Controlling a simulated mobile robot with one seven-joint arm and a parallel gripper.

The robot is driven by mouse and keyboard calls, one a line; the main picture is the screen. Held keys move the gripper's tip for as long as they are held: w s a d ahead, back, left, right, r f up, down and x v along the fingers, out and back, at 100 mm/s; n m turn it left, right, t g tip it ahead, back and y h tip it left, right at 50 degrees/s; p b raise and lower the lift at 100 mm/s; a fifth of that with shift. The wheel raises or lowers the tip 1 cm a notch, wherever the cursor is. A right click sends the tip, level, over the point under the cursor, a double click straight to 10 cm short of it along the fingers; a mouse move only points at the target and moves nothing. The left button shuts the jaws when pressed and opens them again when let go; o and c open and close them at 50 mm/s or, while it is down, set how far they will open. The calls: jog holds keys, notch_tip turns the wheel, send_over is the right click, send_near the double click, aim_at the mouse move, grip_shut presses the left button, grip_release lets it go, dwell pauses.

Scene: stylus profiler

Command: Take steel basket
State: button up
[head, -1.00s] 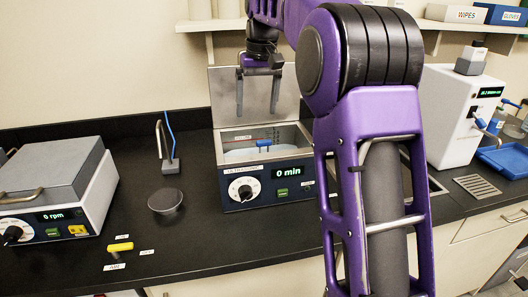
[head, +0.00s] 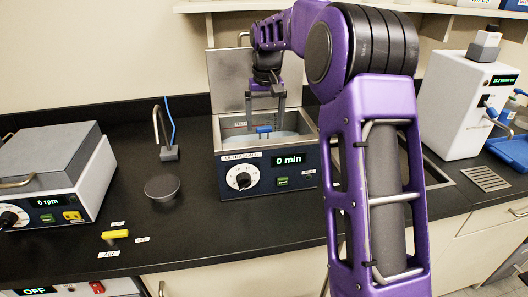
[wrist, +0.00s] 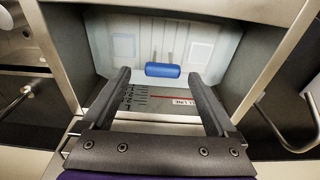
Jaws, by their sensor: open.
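The steel basket's body cannot be made out clearly; a blue grip (head: 263,129) on two thin metal rods stands in the ultrasonic bath (head: 266,178) and appears to be its handle. In the wrist view the blue grip (wrist: 163,70) lies crosswise between the fingertips, just beyond them, with pale liquid under it. My gripper (head: 265,117) points down into the top of the bath, open and empty, with a finger to each side of the grip. In the wrist view my gripper (wrist: 161,76) shows a gap on both sides of the grip.
The bath's steel lid (head: 228,82) stands raised behind my gripper. The bath's walls (wrist: 262,75) lie close around the fingers. A white instrument (head: 462,105) is at right.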

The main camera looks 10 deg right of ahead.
aim_at(264, 132)
jog(key=shift+w+a+f+b, duration=0.1)
jog(key=shift+f+b, duration=0.05)
jog(key=shift+f, duration=1.25)
jog(key=shift+a+f+b, duration=0.1)
jog(key=shift+f+b, duration=0.05)
jog(key=shift+f, duration=1.2)
grip_shut()
